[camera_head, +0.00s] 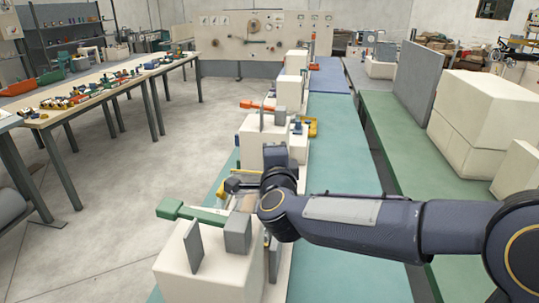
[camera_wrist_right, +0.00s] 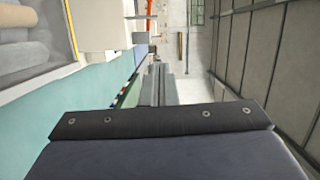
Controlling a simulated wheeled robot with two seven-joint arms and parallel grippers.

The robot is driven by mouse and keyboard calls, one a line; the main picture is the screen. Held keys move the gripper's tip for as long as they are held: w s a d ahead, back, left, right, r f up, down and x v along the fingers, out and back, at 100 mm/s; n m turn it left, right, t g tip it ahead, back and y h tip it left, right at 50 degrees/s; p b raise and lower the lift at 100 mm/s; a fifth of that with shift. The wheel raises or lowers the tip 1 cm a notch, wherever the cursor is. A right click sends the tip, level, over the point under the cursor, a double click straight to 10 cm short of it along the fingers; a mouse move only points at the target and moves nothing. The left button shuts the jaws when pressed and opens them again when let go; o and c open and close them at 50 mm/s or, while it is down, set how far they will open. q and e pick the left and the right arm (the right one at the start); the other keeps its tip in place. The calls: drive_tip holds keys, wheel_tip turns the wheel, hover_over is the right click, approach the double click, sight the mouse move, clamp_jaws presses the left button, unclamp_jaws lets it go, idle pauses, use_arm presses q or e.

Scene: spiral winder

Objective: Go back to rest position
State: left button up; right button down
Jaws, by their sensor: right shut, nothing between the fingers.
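My right arm (camera_head: 370,218) comes in from the right in the head view and reaches across the teal bench top. Its dark wrist end (camera_head: 279,205) is over the row of cream machine blocks, beside the near block (camera_head: 205,272) with the green handle (camera_head: 188,213). The fingers cannot be made out there. In the right wrist view, my right gripper (camera_wrist_right: 162,118) shows as a dark bolted bar across the bottom, shut and empty. My left gripper and arm are not in view.
More cream blocks (camera_head: 262,141), one with an orange handle, line the teal bench (camera_head: 345,265). A green bench (camera_head: 400,125) with large pale boxes (camera_head: 470,120) stands to the right. A wooden table (camera_head: 90,95) with small parts is at left. The grey floor (camera_head: 150,190) between is clear.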

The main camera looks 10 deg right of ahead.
drive_tip(key=s+d+n+g+y, duration=0.2)
drive_tip(key=s+d+n+y, duration=0.2)
drive_tip(key=s+n+y, duration=0.5)
drive_tip(key=s+d+f+n+g+h, duration=0.1)
drive_tip(key=s+d+f+n+g, duration=0.1)
drive_tip(key=s+f, duration=0.4)
drive_tip(key=s+d+f+n+g+h, duration=0.2)
drive_tip(key=s+d+f+g, duration=0.2)
drive_tip(key=s, duration=0.6)
drive_tip(key=s+d+f+n+g+h, duration=0.1)
drive_tip(key=s+d+f+n+g, duration=0.2)
drive_tip(key=s+f, duration=0.4)
drive_tip(key=shift+s+d+f+g+h+p, duration=0.35)
drive_tip(key=shift+s+g, duration=0.35)
drive_tip(key=shift+s, duration=0.3)
